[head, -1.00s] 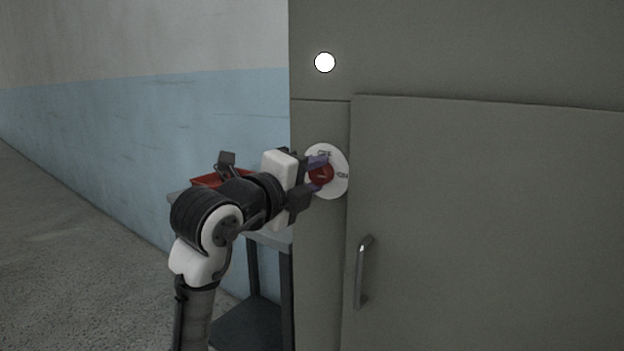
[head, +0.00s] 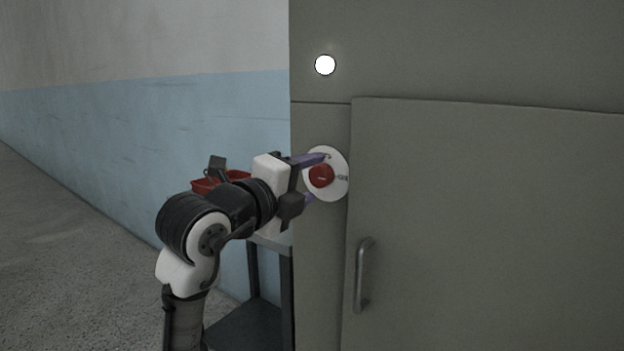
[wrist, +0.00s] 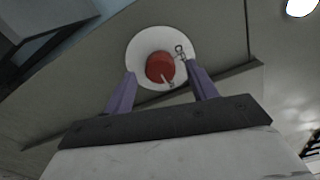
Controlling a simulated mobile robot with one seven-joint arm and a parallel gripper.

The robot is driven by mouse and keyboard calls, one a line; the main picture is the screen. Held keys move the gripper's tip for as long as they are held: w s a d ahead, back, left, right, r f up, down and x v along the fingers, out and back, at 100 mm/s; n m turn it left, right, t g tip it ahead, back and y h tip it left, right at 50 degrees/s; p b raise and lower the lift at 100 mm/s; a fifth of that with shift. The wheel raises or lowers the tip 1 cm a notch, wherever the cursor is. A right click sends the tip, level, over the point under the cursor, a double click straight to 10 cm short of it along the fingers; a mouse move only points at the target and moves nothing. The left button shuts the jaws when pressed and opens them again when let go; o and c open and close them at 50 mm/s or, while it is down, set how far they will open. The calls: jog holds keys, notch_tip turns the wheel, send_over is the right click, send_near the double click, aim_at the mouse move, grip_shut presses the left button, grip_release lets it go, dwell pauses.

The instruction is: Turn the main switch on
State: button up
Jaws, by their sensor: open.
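The main switch is a round red knob (head: 321,176) on a white disc (head: 335,192) with dark lettering, set on the grey-green cabinet front. In the wrist view the red knob (wrist: 160,67) has a pale mark on its face, and the white disc (wrist: 142,42) surrounds it. My gripper (head: 312,178) is open, its purple fingers pointing at the disc, one above and one below the knob. In the wrist view my gripper (wrist: 163,84) has a finger on each side, apart from the knob. The upper finger hides part of the disc's lettering.
A white round lamp (head: 325,65) is above the switch. A cabinet door with a metal handle (head: 363,274) is to the right. A dark cart (head: 250,325) with a red bin (head: 207,186) stands behind my arm by the blue wall. Floor at left is clear.

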jog(key=v, duration=1.2)
